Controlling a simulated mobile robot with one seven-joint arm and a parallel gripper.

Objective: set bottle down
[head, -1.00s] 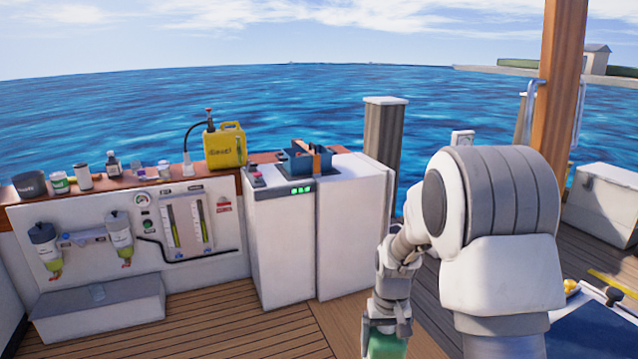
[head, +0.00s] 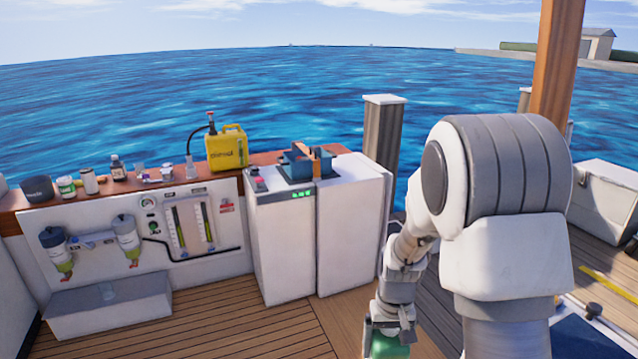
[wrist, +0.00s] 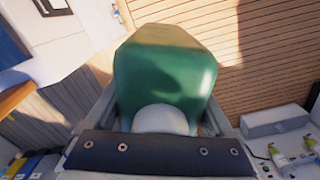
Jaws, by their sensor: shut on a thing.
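A green bottle (wrist: 165,75) with a pale cap or neck fills the middle of the wrist view, between the two fingers of my gripper (wrist: 162,112). My gripper is shut on it. In the head view my gripper (head: 388,328) points down at the bottom edge, and only the top part of the green bottle (head: 390,346) shows there. The bottle's lower end is cut off in the head view, and I cannot see it touching any surface.
A white cabinet (head: 345,235) stands left of my arm. A wooden shelf (head: 130,188) holds several small containers and a yellow jug (head: 226,150). A white box (head: 610,190) stands at the right. Wooden deck (head: 225,325) is bare in front of the cabinet.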

